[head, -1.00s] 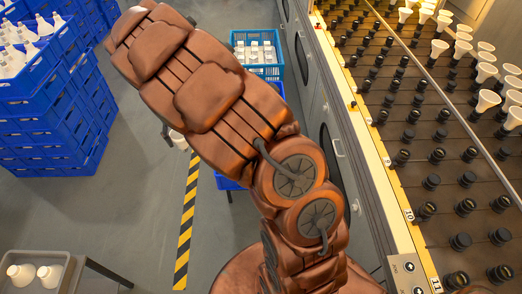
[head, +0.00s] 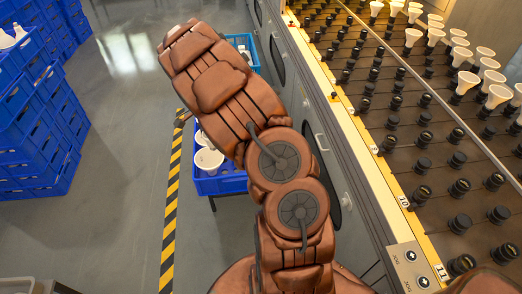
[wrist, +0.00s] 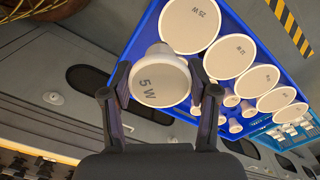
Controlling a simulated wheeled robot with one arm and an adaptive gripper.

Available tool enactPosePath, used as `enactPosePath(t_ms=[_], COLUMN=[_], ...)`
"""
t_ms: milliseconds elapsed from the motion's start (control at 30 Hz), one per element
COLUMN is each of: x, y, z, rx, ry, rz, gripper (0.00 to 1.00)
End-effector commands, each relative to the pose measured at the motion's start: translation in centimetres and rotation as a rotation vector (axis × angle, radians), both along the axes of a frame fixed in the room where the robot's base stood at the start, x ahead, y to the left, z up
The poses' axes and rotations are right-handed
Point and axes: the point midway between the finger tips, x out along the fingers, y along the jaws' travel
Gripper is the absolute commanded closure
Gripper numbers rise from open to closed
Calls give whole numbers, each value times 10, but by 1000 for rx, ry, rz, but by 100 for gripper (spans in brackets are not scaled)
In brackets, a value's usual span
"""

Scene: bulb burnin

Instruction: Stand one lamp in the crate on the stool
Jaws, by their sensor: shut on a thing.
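My gripper (wrist: 160,88) is shut on a white lamp (wrist: 158,82) marked 5 W, its round face toward the wrist camera. The blue crate (wrist: 146,28) lies beyond it in the wrist view, and the held lamp overlaps the crate's near-left edge. I cannot tell how far its base is above or inside the crate. Several lamps (wrist: 232,56) stand in the crate, faces up. In the head view the crate (head: 222,186) sits on the stool (head: 212,203), partly behind my arm. My gripper is mostly hidden there.
Another blue crate (head: 254,66) stands farther back. Stacked blue crates (head: 38,150) are at the left. The long machine (head: 385,190) with black sockets and several white lamps (head: 498,97) runs along the right. Floor beside the striped tape (head: 170,215) is clear.

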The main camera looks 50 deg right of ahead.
Motion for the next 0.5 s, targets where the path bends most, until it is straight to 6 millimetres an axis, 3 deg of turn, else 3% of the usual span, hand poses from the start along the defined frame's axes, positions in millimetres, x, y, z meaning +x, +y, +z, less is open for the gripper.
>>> enactPosePath(t_ms=[33, 500], x=[-3, -35], y=[-12, -107], z=[-14, -86], rx=[0, 1], ry=[1, -2], rz=[-81, -857], gripper=[76, 76])
